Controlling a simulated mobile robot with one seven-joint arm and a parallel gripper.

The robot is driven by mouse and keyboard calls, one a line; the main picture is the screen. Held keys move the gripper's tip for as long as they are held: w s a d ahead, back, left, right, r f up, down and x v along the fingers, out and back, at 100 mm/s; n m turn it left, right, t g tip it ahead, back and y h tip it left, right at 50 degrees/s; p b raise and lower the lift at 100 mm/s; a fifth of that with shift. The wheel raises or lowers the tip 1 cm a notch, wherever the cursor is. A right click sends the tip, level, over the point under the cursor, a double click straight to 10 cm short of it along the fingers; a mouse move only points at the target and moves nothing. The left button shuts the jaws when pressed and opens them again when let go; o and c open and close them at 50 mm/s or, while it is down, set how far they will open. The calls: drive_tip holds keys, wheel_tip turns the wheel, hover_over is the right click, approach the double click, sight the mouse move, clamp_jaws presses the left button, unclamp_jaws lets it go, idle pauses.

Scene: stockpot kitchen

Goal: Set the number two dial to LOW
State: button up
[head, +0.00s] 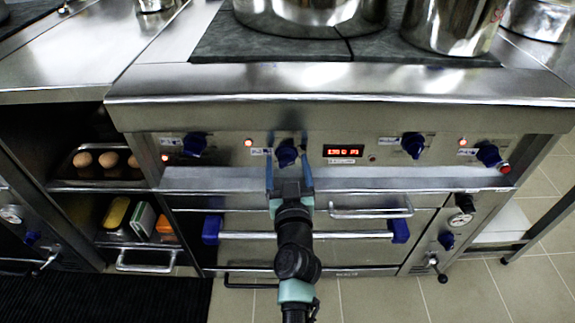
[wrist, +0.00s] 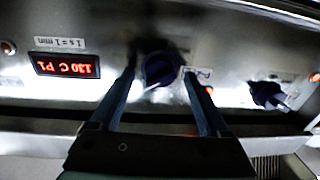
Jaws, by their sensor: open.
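A row of blue dials runs along the steel front panel. The second dial from the left (head: 287,155) is in front of my gripper (head: 288,168). In the wrist view, which shows the panel upside down, this dark blue dial (wrist: 160,69) lies between the tips of my two blue fingers (wrist: 161,78). The fingers are open, one on each side of the dial, with gaps visible in the wrist view. I cannot tell whether they touch it. The small labels beside the dials are too small to read, so I cannot tell its number or setting.
A lit red display (head: 344,152) sits right of this dial. Other dials are at far left (head: 195,144), right of the display (head: 413,145) and far right (head: 488,155). A steel ledge (head: 400,178) and a drawer handle (head: 371,213) lie below. Pots (head: 445,25) stand on top.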

drive_tip(key=shift+w, duration=0.1)
clamp_jaws()
idle(0.4)
drive_tip(key=shift+m, duration=0.3)
drive_tip(key=m+b, duration=0.1)
drive_tip(key=m, duration=0.3)
drive_tip(key=shift+f+b, duration=0.15)
drive_tip(key=shift+b, duration=0.2)
drive_tip(key=m, duration=0.6)
drive_tip(key=shift+d+t+h, duration=0.1)
drive_tip(key=shift+t+h, duration=0.2)
drive_tip(key=shift+m, duration=0.3)
unclamp_jaws()
